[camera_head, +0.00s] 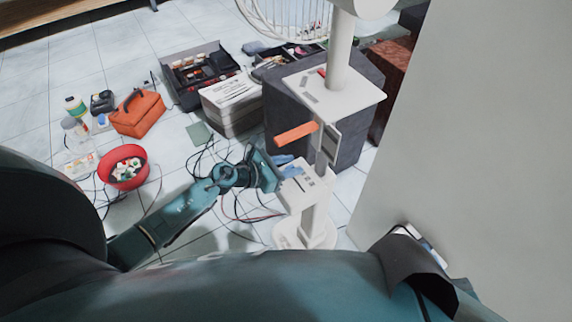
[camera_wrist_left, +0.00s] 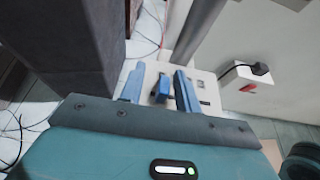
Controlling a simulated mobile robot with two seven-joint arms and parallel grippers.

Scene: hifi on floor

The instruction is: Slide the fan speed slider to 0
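The white fan stands upright on its pole (camera_head: 342,52), with a flat white panel (camera_head: 350,98) partway up. Lower on the pole is a white control box (camera_head: 303,188) with dark slots on top. It also shows in the left wrist view as a white panel (camera_wrist_left: 207,82). My left gripper (camera_head: 290,164) is at this box, above its far left side. In the left wrist view my left gripper (camera_wrist_left: 160,86) has its two blue fingers apart. A small blue piece (camera_wrist_left: 161,90) shows between them; I cannot tell whether it is the slider knob. My right gripper is out of view.
A grey box (camera_head: 345,135) stands behind the fan. An orange bar (camera_head: 296,133) sticks out left of the pole. Cables lie on the floor near a red bowl (camera_head: 124,167) and an orange toolbox (camera_head: 138,114). A plain wall (camera_head: 480,130) fills the right.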

